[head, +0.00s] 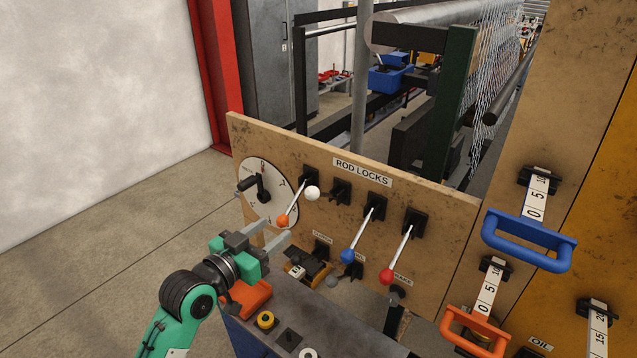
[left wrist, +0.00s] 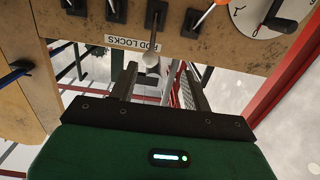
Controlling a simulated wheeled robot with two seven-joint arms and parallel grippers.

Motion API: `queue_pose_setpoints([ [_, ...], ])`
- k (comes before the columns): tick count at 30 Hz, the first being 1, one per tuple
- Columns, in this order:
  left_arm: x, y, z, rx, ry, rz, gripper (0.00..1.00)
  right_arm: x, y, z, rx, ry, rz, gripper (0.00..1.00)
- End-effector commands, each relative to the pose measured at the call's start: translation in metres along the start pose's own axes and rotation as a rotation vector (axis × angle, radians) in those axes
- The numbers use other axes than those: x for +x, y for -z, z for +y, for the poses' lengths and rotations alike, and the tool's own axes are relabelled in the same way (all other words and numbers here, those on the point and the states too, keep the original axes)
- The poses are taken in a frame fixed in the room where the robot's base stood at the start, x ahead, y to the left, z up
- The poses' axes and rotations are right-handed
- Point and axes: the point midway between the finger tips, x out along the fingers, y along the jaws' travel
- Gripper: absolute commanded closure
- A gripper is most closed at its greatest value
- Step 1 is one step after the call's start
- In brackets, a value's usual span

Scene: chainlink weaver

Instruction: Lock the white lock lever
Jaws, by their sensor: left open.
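The white lock lever has a white ball knob (head: 312,193) and is the second from the left under the ROD LOCKS label on the wooden panel (head: 430,215). Its rod seems to stick out from the panel, unlike its neighbours, which point down. My left gripper (head: 276,235) is open and empty, below and left of the white knob in the head view. In the left wrist view, turned upside down, the white knob (left wrist: 151,60) shows between the tips of the open fingers (left wrist: 160,70); I cannot tell the depth gap. My right gripper is not in view.
An orange-knobbed lever (head: 283,220) hangs close to the white knob and my gripper. Blue (head: 347,256) and red (head: 387,277) levers hang to the right. A round dial (head: 265,205) with a black handle is at left. A console with buttons (head: 266,320) stands below.

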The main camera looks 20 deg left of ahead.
Motion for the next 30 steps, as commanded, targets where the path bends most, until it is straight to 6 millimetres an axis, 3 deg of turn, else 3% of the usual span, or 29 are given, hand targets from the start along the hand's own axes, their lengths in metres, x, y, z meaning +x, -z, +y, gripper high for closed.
queue_pose_setpoints([
  [3,-0.01,0.024,0.01,0.019,-0.022,0.039,0.51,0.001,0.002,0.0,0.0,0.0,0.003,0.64],
  [8,-0.005,0.033,0.012,0.022,-0.027,0.051,0.51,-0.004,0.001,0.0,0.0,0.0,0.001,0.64],
  [15,0.037,0.037,0.013,0.019,-0.027,0.05,0.51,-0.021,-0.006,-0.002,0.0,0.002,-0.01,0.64],
  [24,0.096,0.038,0.015,0.02,-0.027,0.049,0.51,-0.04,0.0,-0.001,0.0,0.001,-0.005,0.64],
  [30,0.118,0.037,0.015,0.021,-0.026,0.049,0.51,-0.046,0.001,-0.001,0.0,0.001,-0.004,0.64],
])
